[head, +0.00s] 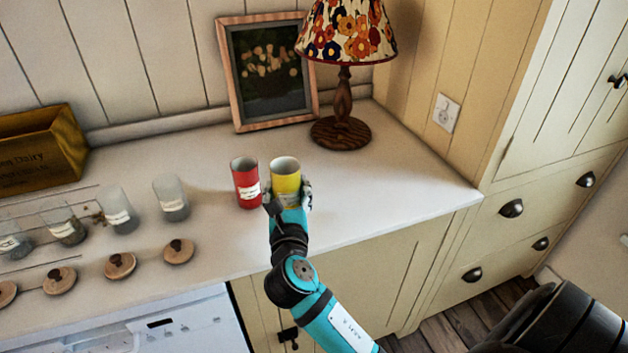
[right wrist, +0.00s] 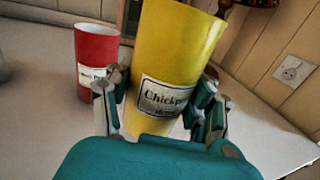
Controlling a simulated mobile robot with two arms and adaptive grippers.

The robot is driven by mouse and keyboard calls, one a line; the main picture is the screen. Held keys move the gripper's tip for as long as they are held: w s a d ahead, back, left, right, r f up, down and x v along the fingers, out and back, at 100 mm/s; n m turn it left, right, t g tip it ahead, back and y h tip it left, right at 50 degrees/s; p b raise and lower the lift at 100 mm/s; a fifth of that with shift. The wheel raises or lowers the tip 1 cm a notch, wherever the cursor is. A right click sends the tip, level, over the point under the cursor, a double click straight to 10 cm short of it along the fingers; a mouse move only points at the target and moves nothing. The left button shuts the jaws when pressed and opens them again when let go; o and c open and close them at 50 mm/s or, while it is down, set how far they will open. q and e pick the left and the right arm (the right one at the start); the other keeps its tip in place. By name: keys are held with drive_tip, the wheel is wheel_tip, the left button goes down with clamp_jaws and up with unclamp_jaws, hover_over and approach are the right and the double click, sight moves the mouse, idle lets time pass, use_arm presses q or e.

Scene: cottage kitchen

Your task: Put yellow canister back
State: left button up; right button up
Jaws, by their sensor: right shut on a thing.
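The yellow canister (head: 286,176) is an open-topped cylinder with a white label, on the right part of the white counter. In the right wrist view the yellow canister (right wrist: 180,62) fills the middle, and its label reads "Chickp...". My right gripper (head: 288,194) is shut on it, with a finger on each side (right wrist: 163,108). I cannot tell whether its base touches the counter. A red canister (head: 246,182) stands upright just to its left; it also shows in the right wrist view (right wrist: 97,58). My left gripper is not in view.
Several frosted jars (head: 171,198) stand on the left of the counter (head: 390,190), with wooden lids (head: 178,250) before them. A lamp (head: 341,130) and a framed picture (head: 265,70) stand behind. A wooden crate (head: 42,150) is at far left. The counter's right end is clear.

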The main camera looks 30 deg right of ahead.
drive_tip(key=w+d, duration=0.2)
drive_tip(key=d, duration=0.1)
drive_tip(key=w+d, duration=0.2)
drive_tip(key=d, duration=0.2)
drive_tip(key=w+d+f+p, duration=0.1)
drive_tip(key=w+d, duration=0.1)
drive_tip(key=d, duration=0.2)
drive_tip(key=shift+w, duration=0.25)
drive_tip(key=shift+w+d+f, duration=0.2)
drive_tip(key=shift+d, duration=0.15)
wheel_tip(320, 180, down, 3)
drive_tip(key=shift+f+b, duration=0.1)
drive_tip(key=shift+b, duration=0.3)
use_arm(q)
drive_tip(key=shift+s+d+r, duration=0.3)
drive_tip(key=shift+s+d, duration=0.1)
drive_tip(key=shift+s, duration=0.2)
use_arm(e)
drive_tip(key=shift+f, duration=0.1)
drive_tip(key=shift+f, duration=0.1)
drive_tip(key=o, duration=1.3)
